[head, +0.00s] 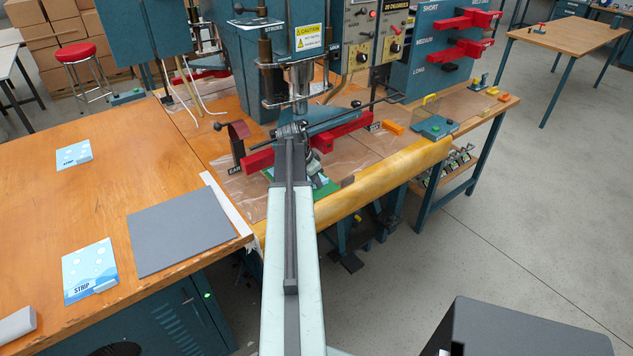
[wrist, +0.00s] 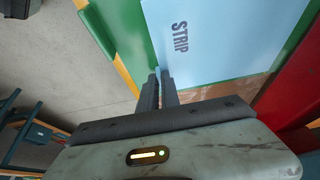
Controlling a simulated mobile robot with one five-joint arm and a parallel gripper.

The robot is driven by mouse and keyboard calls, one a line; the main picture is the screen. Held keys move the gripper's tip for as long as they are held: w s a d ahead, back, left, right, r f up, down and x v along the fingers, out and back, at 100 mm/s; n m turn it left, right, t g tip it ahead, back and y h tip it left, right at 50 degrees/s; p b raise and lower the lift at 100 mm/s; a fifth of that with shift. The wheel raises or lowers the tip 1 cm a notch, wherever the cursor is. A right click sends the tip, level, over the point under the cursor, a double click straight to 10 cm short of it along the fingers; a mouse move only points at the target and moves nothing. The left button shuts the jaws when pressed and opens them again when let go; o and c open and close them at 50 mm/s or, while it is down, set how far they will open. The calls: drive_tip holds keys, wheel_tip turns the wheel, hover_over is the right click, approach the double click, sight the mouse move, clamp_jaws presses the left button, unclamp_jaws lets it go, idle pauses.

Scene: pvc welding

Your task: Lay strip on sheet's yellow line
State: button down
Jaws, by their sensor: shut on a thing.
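In the wrist view my gripper (wrist: 158,76) is shut on the edge of a light-blue strip (wrist: 215,45) with the word STRIP on it. The strip lies over or just above a green sheet (wrist: 124,22), whose edges show on both sides of it. I cannot tell whether they touch. In the head view my arm hides most of this, and only a bit of the green sheet (head: 326,191) shows beside it under the press. The sheet's yellow line cannot be made out; the yellow band at the sheet's left in the wrist view may be the bench edge.
Red press bars (head: 345,127) flank the work area, and one is close on the right in the wrist view (wrist: 302,95). Two more strips (head: 75,155) (head: 90,271) and a grey sheet (head: 180,230) lie on the left table. A yellow rounded edge (head: 385,182) fronts the bench.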

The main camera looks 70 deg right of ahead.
drive_tip(key=c, duration=1.5)
unclamp_jaws()
drive_tip(key=r+p, duration=0.3)
drive_tip(key=shift+s+a+r+p, duration=0.3)
drive_tip(key=shift+s, duration=0.1)
drive_tip(key=shift+s, duration=0.1)
drive_tip(key=s+a+r+p, duration=0.3)
drive_tip(key=s+a, duration=0.1)
drive_tip(key=s, duration=0.2)
drive_tip(key=shift+s+a, duration=0.15)
drive_tip(key=shift+s, duration=0.15)
